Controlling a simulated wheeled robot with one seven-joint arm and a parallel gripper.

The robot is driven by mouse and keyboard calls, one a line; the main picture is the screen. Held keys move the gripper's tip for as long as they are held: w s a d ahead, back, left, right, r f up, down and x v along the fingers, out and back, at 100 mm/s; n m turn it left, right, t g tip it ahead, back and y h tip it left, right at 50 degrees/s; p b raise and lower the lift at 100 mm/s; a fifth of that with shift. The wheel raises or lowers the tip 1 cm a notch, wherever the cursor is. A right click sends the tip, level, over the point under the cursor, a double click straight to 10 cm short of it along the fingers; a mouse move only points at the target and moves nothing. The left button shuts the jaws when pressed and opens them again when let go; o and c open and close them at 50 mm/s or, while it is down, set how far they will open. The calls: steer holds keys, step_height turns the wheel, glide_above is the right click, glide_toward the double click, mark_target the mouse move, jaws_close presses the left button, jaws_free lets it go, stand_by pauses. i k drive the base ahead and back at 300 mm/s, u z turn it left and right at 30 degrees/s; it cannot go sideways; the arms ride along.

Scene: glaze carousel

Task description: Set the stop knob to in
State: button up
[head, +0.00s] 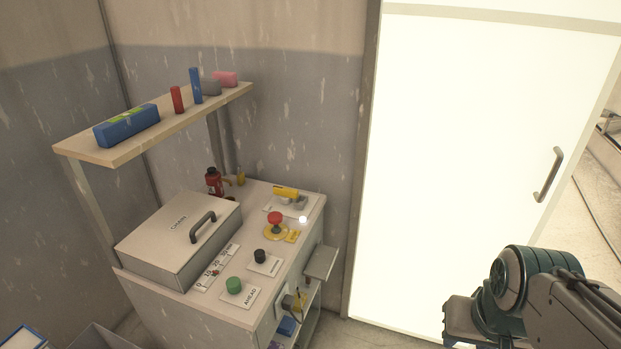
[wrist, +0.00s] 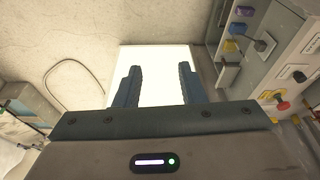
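A red mushroom-shaped knob (head: 275,218), which looks like the stop knob, stands on a yellow round base on top of the grey cabinet (head: 215,318). A small yellow label (head: 293,236) sits beside it, too small to read. Whether the knob is in or out I cannot tell. It also seems to show at the right edge of the wrist view (wrist: 282,105). My gripper (wrist: 160,75) is open, with nothing between its fingers, and well away from the knob. In the head view my arm is at the lower right, and the fingertips cannot be made out.
The cabinet top also holds a green AHEAD button (head: 234,285), a black button (head: 260,256), a yellow-handled switch (head: 287,192) and a lidded box (head: 180,240). A wooden shelf (head: 150,128) with blocks overhangs the back. A small side shelf (head: 321,262) juts out right. A bright door (head: 470,150) stands right.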

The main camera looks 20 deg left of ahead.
mark_target(274, 219)
steer(key=u, duration=0.35)
steer(key=i, duration=1.25)
steer(key=u, duration=0.5)
